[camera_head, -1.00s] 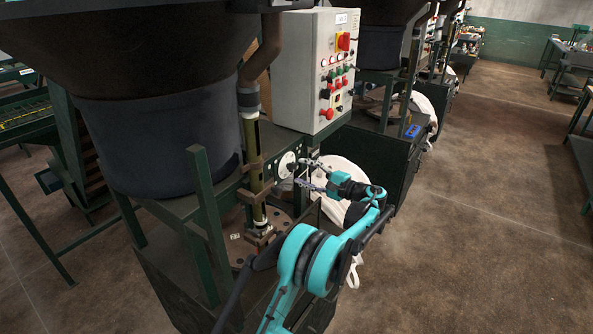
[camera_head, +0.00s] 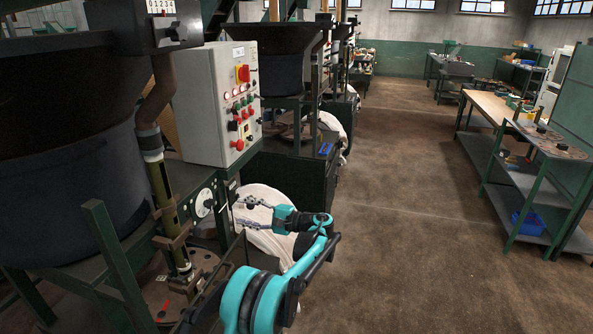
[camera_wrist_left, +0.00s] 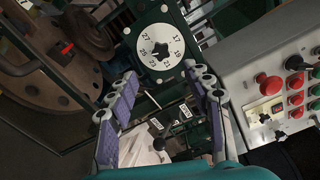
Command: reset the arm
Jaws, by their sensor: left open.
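My left arm reaches in from the bottom of the head view, with teal and black links. My left gripper (camera_head: 242,212) is open and empty, a little to the right of a white round dial (camera_head: 205,203) on the machine's front. In the left wrist view the two purple-grey fingers of the left gripper (camera_wrist_left: 160,88) stand apart, with nothing between them. The numbered dial (camera_wrist_left: 160,46) lies beyond the fingertips there, apart from them. My right gripper is not in view.
A white bag (camera_head: 270,240) hangs behind the left gripper. A grey control box (camera_head: 218,103) with coloured buttons stands above it; its buttons (camera_wrist_left: 297,90) are close on the right in the wrist view. The floor (camera_head: 400,220) is clear to the right, up to a workbench (camera_head: 497,108).

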